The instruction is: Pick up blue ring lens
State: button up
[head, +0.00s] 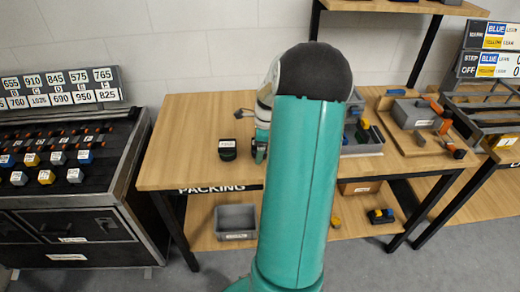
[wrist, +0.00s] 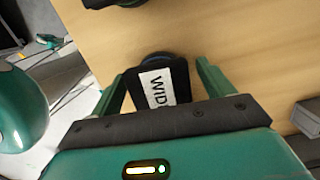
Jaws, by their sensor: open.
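In the wrist view, my gripper (wrist: 162,70) is open, with one green finger on each side of a black lens. This lens (wrist: 155,60) has a dark bluish rim at its far end and a white label whose visible letters read "WID". It appears to be on or just above the wooden tabletop; I cannot tell whether the fingers touch it. In the head view my teal arm hides most of this area, and only part of my gripper shows at its left edge.
A black labelled item (head: 227,149) stands on the packing table (head: 180,165) left of my arm. A grey tray (head: 370,148) and a wooden board (head: 395,145) with parts lie to the right. A grey bin (head: 235,220) sits on the lower shelf. The table's left part is mostly clear.

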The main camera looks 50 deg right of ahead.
jog(key=c, duration=1.3)
jog(key=shift+r, duration=0.15)
jog(key=shift+r, duration=0.25)
jog(key=r, duration=0.3)
jog(key=shift+s+a+r, duration=0.15)
jog(key=shift+s, duration=0.05)
jog(key=s+a+r, duration=0.8)
jog(key=s+r, duration=0.1)
jog(key=s, duration=0.1)
jog(key=shift+s+a, duration=0.2)
